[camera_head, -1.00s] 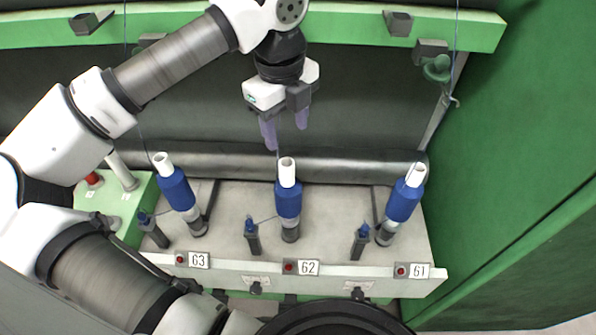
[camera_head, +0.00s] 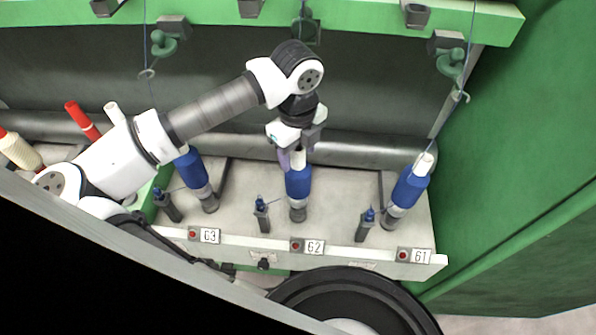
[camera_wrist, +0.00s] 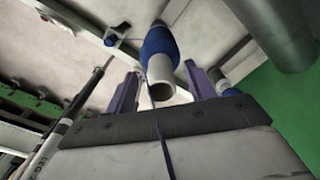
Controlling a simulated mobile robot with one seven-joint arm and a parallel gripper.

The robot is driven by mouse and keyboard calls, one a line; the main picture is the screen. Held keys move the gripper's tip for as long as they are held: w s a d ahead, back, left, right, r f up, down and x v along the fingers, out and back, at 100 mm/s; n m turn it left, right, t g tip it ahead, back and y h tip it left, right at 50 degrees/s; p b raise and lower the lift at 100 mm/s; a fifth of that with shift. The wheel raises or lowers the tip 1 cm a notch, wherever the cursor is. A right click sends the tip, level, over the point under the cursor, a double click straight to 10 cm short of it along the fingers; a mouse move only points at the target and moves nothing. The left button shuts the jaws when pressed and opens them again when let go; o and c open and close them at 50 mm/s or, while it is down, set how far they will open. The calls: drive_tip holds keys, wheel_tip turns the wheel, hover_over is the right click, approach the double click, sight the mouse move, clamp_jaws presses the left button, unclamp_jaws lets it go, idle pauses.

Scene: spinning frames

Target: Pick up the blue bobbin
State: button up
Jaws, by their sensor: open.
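Three blue bobbins on white tubes stand on the spindles of the machine ledge. The middle blue bobbin (camera_head: 298,183) is above label 62. Another blue bobbin (camera_head: 194,172) is near label 63, and a third blue bobbin (camera_head: 409,188) leans near label 61. My gripper (camera_head: 291,160) is at the top of the middle bobbin, its fingers beside the white tube. In the wrist view the open gripper (camera_wrist: 160,95) has a purple finger on each side of the tube's open end, with the blue bobbin (camera_wrist: 160,42) beyond. Whether the fingers touch the tube cannot be told.
Small blue-tipped posts (camera_head: 262,213) stand in front of the bobbins. A grey roller (camera_head: 370,148) runs behind them. A green wall (camera_head: 530,150) closes off the right side. Threads hang from green guides (camera_head: 450,62) above.

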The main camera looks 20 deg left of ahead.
drive_tip(key=shift+f, duration=1.2)
clamp_jaws()
